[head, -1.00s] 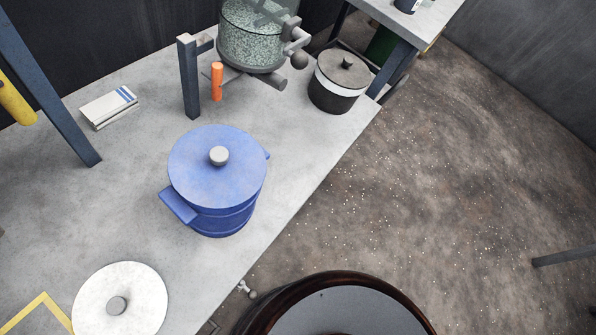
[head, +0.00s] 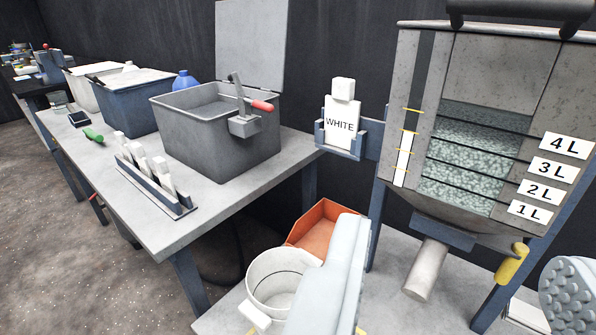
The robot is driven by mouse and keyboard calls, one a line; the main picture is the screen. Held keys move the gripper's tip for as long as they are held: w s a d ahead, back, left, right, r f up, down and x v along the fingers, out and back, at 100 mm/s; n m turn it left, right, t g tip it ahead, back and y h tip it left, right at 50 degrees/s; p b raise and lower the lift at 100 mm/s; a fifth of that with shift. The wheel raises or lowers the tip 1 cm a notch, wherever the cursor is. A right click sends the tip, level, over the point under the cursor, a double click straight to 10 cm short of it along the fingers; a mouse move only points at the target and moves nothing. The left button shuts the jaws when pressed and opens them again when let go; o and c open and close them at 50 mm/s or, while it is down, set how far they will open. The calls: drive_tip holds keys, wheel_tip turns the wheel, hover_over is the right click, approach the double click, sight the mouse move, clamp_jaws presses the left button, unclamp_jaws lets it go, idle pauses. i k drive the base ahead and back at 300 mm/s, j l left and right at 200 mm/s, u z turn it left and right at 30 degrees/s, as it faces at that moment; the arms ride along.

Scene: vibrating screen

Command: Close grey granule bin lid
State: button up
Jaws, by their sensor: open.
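The grey granule bin (head: 185,135) stands on the long table, left of the centre. Its lid (head: 250,48) stands open, upright at the back edge, and its top is cut off by the frame. The bin looks hollow, with its floor partly hidden. A scoop-like lever with a red grip (head: 262,105) sits at its right front wall. My gripper (head: 458,285) shows at the bottom right: a smooth pale finger on the left and a studded pad at the right edge. The fingers are wide apart with nothing held between them. It is well to the right of the bin, in front of the hopper.
A blue bin (head: 130,105) and a white bin (head: 85,92) stand beyond. A rack of white cards (head: 150,180) lies in front of the grey bin. A WHITE sign (head: 340,125), a granule hopper (head: 475,120), an orange tray (head: 315,228) and a white pot (head: 268,275) are nearby. Floor is free at left.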

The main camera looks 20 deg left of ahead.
sight(251, 35)
drive_tip(key=k+j, duration=0.1)
drive_tip(key=j, duration=1.1)
drive_tip(key=i+j, duration=0.1)
drive_tip(key=j, duration=0.4)
drive_tip(key=i+j+z, duration=0.1)
drive_tip(key=j, duration=0.4)
drive_tip(key=i+j, duration=0.1)
drive_tip(key=j, duration=0.4)
drive_tip(key=i+j+z, duration=0.1)
drive_tip(key=j, duration=0.4)
